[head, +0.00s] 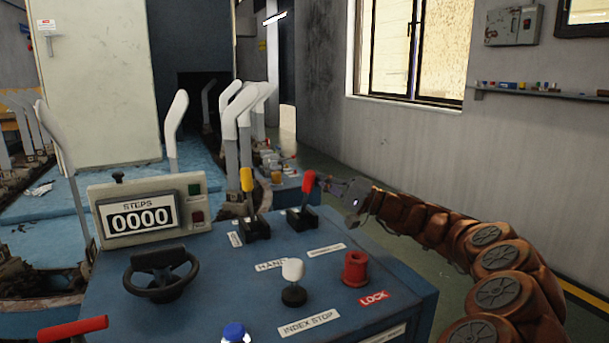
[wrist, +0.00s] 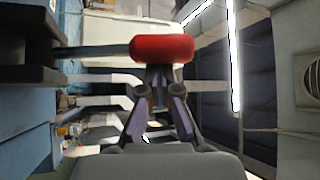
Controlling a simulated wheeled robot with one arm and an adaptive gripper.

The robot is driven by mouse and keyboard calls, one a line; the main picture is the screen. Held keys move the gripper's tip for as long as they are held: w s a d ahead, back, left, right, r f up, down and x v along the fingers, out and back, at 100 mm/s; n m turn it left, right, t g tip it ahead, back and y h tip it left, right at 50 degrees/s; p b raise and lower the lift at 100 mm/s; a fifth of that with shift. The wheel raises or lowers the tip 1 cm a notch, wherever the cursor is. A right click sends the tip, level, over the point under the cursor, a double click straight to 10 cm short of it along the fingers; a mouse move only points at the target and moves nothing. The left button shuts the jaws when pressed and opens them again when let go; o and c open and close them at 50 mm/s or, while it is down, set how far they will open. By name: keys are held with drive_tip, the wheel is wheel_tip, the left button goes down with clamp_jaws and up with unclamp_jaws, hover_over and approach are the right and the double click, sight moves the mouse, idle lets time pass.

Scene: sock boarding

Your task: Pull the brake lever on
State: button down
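A lever with a red handle (head: 308,182) stands tilted on a black base on the blue control desk. Its label is too small to read, so I cannot confirm that it is the brake lever. The red handle (wrist: 162,48) lies crosswise just past my fingertips in the wrist view, with its shaft running left to a dark base. My gripper (head: 326,183) is right of the handle in the head view, very close to it. In the wrist view its purple fingers (wrist: 160,76) come together at the tips. Nothing shows held; contact with the handle is unclear.
A yellow-handled lever (head: 247,182) stands just left of the red one. The desk (head: 222,290) also carries a step counter (head: 141,216), a black handwheel (head: 161,274), a white knob (head: 293,270) and a red lock collar (head: 355,268). Pale sock forms (head: 176,118) stand behind.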

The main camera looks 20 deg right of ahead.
drive_tip(key=w+d+r+p, duration=0.2)
drive_tip(key=w+p, duration=0.1)
drive_tip(key=v, duration=1)
drive_tip(key=shift+f+p, duration=0.25)
drive_tip(key=shift+p, duration=0.15)
drive_tip(key=shift+w+a, duration=0.1)
